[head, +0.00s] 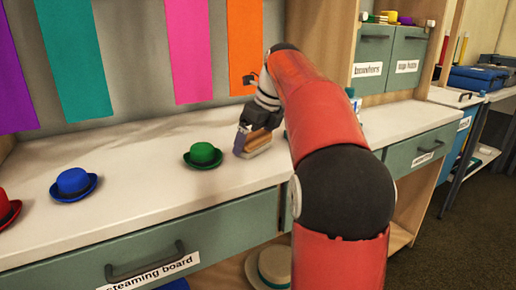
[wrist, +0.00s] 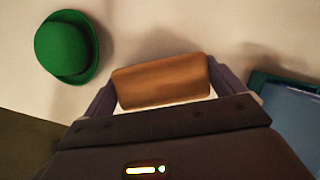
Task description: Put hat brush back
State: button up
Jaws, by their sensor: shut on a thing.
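The hat brush (head: 260,142) is a brown wooden block with a paler underside, at the middle of the white counter (head: 130,165). My gripper (head: 248,141) is shut on it from above; in the wrist view the brush (wrist: 160,80) sits between both fingers. The brush is at or just above the counter; I cannot tell whether it touches.
A green hat (head: 202,155) stands just left of the brush, with a blue hat (head: 73,184) and a red hat (head: 7,210) further left. Part of a bottle (head: 352,98) shows behind my arm. A blue surface with a dark green rim (wrist: 295,105) lies right in the wrist view.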

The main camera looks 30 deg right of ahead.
jog(key=shift+r, duration=0.1)
jog(key=o, duration=0.6)
jog(key=shift+f, duration=0.2)
jog(key=shift+r, duration=0.1)
jog(key=p+v, duration=0.4)
jog(key=v, duration=0.8)
jog(key=s+a+f+n+h, duration=0.1)
jog(key=s+a+f+n, duration=0.5)
jog(key=s+a+n, duration=0.5)
jog(key=s+a+f+n, duration=0.3)
jog(key=s+f+n, duration=0.2)
jog(key=f+n, duration=0.3)
jog(key=s+a+f+n+t, duration=0.1)
jog(key=s+a+f+n, duration=0.2)
jog(key=s+f+n, duration=0.3)
notch_tip(320, 180, down, 3)
jog(key=n, duration=0.6)
jog(key=shift+s+a+f+t+h, duration=0.15)
jog(key=shift+s+a+t+h, duration=0.15)
jog(key=shift+h, duration=0.1)
